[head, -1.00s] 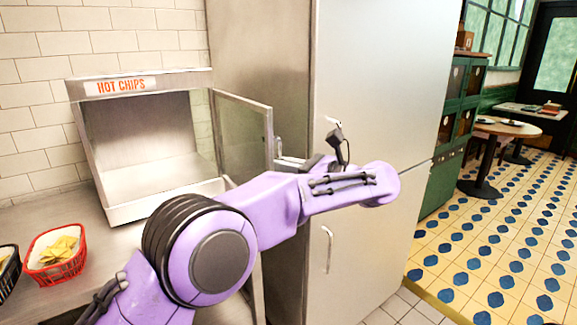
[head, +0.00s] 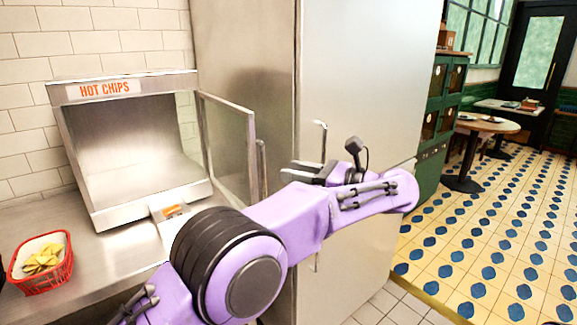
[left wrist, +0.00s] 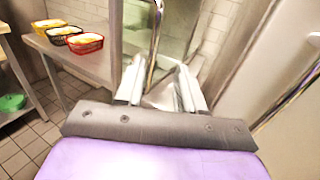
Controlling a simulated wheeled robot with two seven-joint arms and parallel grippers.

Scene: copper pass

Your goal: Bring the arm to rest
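My left arm reaches in from the bottom of the head view, and its left gripper (head: 285,172) is in front of the tall steel cabinet. The two fingers are apart with nothing seen held, so it is open; the left wrist view also shows the parted fingers (left wrist: 160,80). The gripper is just right of the vertical handle (head: 262,168) on the open glass door of the hot chips cabinet (head: 84,160). In the left wrist view a vertical bar handle (left wrist: 155,45) shows beyond the fingers; I cannot tell if they touch. My right gripper is not in view.
A red basket of chips (head: 42,278) stands on the steel counter (head: 110,262). The tall steel cabinet (head: 360,80) has protruding handles close to my gripper. Open tiled floor (head: 470,260) and a round table (head: 487,123) lie to the right.

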